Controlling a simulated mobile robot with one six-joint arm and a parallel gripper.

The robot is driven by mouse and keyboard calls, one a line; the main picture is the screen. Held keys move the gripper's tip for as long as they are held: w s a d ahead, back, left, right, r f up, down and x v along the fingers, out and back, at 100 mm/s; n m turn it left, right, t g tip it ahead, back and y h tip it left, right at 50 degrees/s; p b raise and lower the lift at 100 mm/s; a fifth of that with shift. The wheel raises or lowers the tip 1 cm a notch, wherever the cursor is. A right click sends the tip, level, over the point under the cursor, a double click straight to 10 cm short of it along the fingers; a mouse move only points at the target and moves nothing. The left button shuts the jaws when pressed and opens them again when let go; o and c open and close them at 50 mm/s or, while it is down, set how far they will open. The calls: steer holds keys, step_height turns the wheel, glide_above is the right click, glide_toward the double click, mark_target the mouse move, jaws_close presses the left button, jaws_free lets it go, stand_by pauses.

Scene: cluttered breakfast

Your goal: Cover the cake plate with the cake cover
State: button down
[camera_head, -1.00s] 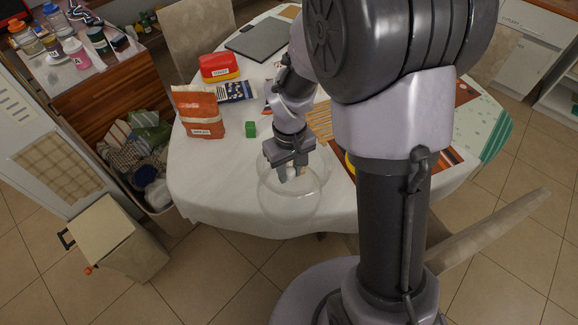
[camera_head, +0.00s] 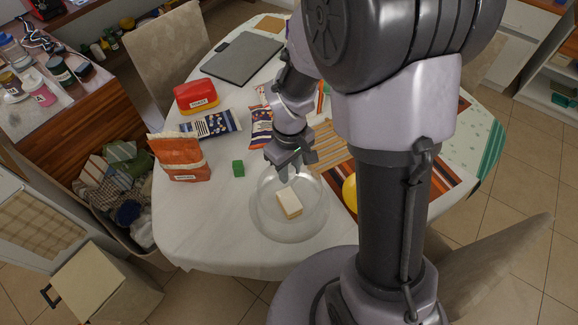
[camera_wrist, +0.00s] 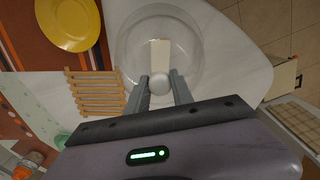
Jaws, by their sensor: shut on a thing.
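The clear cake cover (camera_head: 262,222) is a glass dome near the table's front edge. My gripper (camera_head: 291,176) is shut on the cover's round knob, which shows between the fingertips in the wrist view (camera_wrist: 160,86). A pale cake piece (camera_head: 289,204) shows through the dome, and it also shows in the wrist view (camera_wrist: 160,55). A clear rim (camera_wrist: 122,45) rings it there. The cake plate cannot be told apart from the clear dome, and I cannot tell whether the cover touches it.
A yellow plate (camera_wrist: 70,22) lies on a striped mat beside a wooden slatted rack (camera_wrist: 95,92). White tablecloth (camera_head: 200,225) is free left of the dome.

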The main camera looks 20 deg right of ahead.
mark_target(290, 182)
steer(key=shift+w+f+b, duration=0.1)
steer(key=shift+f+b, duration=2.35)
steer(key=shift+f, duration=0.5)
steer(key=shift+f+b, duration=0.4)
steer(key=shift+f, duration=0.05)
steer(key=shift+f+b, duration=0.75)
steer(key=shift+f, duration=0.1)
steer(key=c, duration=1)
jaws_free()
steer(key=shift+c, duration=0.2)
step_height(290, 182, up, 6)
steer(key=p, duration=0.5)
steer(key=shift+r, duration=0.1)
